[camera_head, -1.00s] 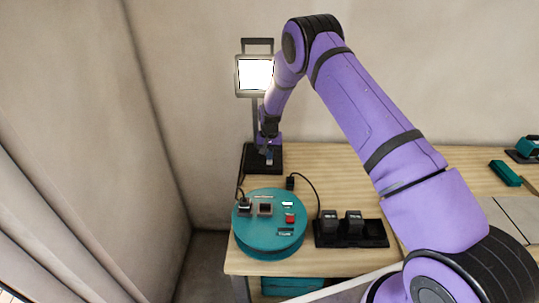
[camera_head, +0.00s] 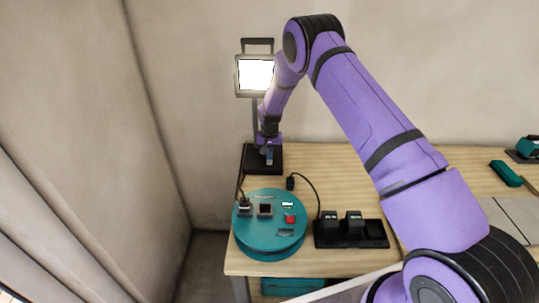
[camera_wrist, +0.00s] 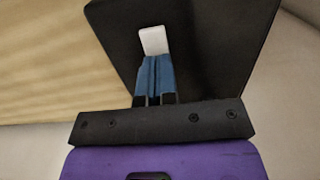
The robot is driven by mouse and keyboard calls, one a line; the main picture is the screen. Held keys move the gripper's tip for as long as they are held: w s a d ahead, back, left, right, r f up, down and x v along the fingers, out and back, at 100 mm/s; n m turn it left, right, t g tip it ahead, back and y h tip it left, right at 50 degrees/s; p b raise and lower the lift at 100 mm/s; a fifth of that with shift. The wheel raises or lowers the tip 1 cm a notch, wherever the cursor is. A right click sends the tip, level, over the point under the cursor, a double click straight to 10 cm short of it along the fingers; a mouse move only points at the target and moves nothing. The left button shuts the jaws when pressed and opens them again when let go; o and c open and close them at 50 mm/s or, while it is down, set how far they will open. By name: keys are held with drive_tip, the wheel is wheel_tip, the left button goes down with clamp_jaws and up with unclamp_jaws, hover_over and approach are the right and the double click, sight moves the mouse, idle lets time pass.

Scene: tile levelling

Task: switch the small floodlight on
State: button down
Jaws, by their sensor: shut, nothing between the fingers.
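The small floodlight (camera_head: 255,76) stands on a pole at the back left of the table, and its panel glows bright white. Its black base (camera_head: 250,160) rests on the table and fills much of the wrist view (camera_wrist: 215,50). A small white switch (camera_wrist: 153,40) sits on that base. My gripper (camera_wrist: 155,62) is shut and empty, its blue fingertips together at the near edge of the white switch, seemingly touching it. In the head view my gripper (camera_head: 268,158) is low over the base, and the switch is hidden there.
A round teal power unit (camera_head: 270,245) with sockets and a red button stands at the table's front left, a cable running to the lamp. A black charger dock (camera_head: 350,238) with two black blocks is right of it. Teal tools (camera_head: 506,173) lie far right. The middle tabletop is clear.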

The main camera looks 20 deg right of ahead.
drive_tip(key=shift+s+a+f, duration=0.15)
drive_tip(key=shift+s+f, duration=0.1)
drive_tip(key=shift+s, duration=0.2)
drive_tip(key=shift+s+a+f, duration=0.1)
drive_tip(key=shift+s+f, duration=0.15)
drive_tip(key=shift+s, duration=0.2)
drive_tip(key=shift+r, duration=0.1)
wheel_tip(320, 180, up, 15)
drive_tip(key=w, duration=0.2)
drive_tip(key=shift+d, duration=0.35)
